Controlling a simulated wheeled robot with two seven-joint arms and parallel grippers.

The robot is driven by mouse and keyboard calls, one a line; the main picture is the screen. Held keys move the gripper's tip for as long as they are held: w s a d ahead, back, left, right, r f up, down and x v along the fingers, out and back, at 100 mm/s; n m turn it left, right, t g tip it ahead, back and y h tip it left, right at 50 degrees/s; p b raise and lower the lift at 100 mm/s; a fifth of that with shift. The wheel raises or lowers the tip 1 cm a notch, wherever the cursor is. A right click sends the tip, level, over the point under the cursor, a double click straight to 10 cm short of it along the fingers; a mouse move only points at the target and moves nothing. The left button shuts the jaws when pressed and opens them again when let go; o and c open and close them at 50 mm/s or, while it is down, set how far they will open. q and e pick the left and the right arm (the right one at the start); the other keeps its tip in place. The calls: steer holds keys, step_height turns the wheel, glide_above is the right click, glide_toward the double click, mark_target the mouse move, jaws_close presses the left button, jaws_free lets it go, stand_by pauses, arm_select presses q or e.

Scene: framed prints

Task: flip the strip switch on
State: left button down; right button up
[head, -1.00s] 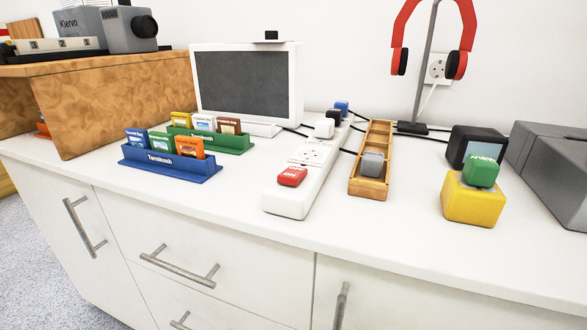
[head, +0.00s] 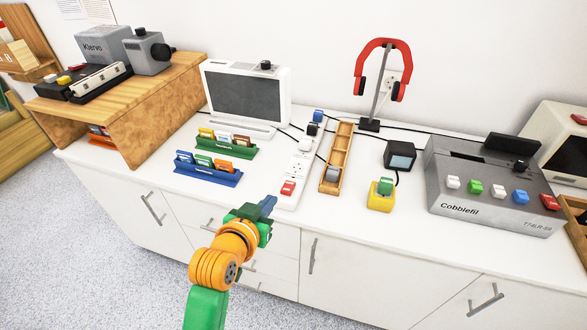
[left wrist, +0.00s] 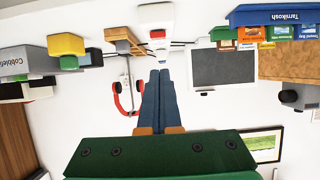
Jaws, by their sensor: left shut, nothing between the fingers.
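The white power strip (head: 301,160) lies on the white counter, running away from its front edge. Its red switch (head: 288,188) is at the near end; which way it is tipped is too small to tell. In the left wrist view, which is upside down, the strip (left wrist: 155,14) and red switch (left wrist: 157,34) show at the top middle, past the fingertips. My left gripper (head: 268,203) is shut and empty, just in front of the strip's near end and apart from the switch. Its blue fingers (left wrist: 158,76) point toward the strip. My right gripper is not in view.
A wooden tray (head: 326,187) with a grey block stands close right of the strip. A blue card holder (head: 207,176) and a monitor (head: 245,95) are to the left. Plugs and black cables sit at the strip's far end. A yellow block (head: 380,197) stands farther right.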

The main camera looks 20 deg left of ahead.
arm_select(q)
step_height(320, 180, up, 3)
steer(key=b, duration=0.1)
glide_above(283, 200)
steer(key=w, duration=0.1)
step_height(283, 200, down, 5)
steer(key=shift+d+r, duration=0.1)
steer(key=f, duration=0.2)
steer(key=shift+s+f, duration=0.35)
steer(key=shift+f, duration=0.05)
steer(key=shift+s+f, duration=0.2)
steer(key=shift+f, duration=0.3)
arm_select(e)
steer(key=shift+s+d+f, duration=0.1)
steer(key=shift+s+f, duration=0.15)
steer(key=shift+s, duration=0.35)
arm_select(q)
steer(key=shift+f+b, duration=0.1)
steer(key=shift+b, duration=0.25)
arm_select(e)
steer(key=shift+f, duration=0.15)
